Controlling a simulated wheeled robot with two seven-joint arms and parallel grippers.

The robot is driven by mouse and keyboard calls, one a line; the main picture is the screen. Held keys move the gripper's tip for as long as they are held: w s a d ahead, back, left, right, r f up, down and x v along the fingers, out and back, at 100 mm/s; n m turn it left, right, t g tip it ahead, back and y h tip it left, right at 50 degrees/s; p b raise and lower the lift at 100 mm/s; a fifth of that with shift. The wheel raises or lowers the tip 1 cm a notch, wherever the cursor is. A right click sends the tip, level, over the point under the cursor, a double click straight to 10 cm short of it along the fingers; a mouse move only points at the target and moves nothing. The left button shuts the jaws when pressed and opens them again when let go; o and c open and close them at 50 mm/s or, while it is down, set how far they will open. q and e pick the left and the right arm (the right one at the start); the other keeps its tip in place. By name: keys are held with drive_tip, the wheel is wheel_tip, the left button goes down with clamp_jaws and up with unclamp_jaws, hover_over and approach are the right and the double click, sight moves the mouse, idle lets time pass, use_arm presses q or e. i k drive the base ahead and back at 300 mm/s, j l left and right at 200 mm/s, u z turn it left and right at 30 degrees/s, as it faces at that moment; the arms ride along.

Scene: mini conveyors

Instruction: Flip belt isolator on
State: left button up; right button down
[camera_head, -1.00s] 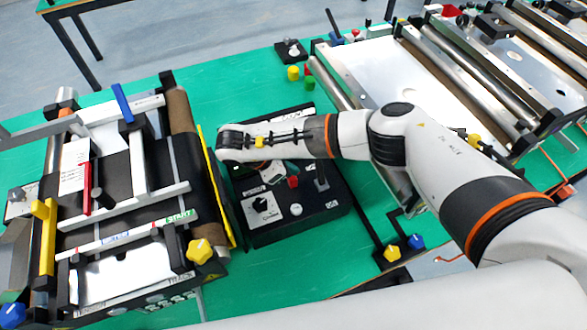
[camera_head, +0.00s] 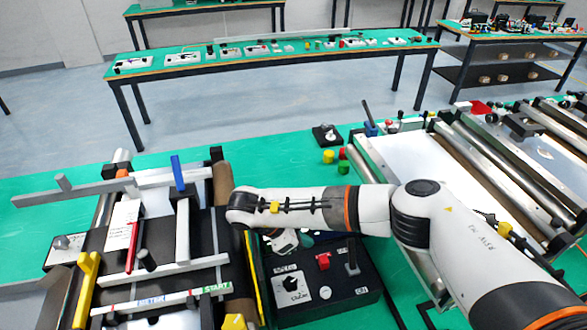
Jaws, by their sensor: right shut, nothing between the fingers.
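A black control box (camera_head: 330,305) stands on the green table between two mini conveyors. On its top are a black rotary knob on a white plate (camera_head: 291,285), a red switch (camera_head: 323,261), a lever (camera_head: 352,257) and a pale round button (camera_head: 326,293). I cannot read which control is labelled as the isolator. My right arm reaches in from the right across the back of the box. My right gripper (camera_head: 284,241) is partly hidden below the forearm, over the box's back left part, shut and empty. Whether it touches a control cannot be told. My left gripper is out of view.
The left conveyor (camera_head: 208,245) stands close beside the box; a yellow strip (camera_head: 256,280) runs along its edge. The right conveyor (camera_head: 415,165) lies beyond my arm. A small switch box (camera_head: 326,136) and coloured buttons (camera_head: 329,156) sit behind. Green table is free at the back left.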

sight(352, 255)
drive_tip(key=k+l, duration=0.15)
drive_tip(key=k, duration=0.35)
drive_tip(key=k+l, duration=0.1)
drive_tip(key=k, duration=0.4)
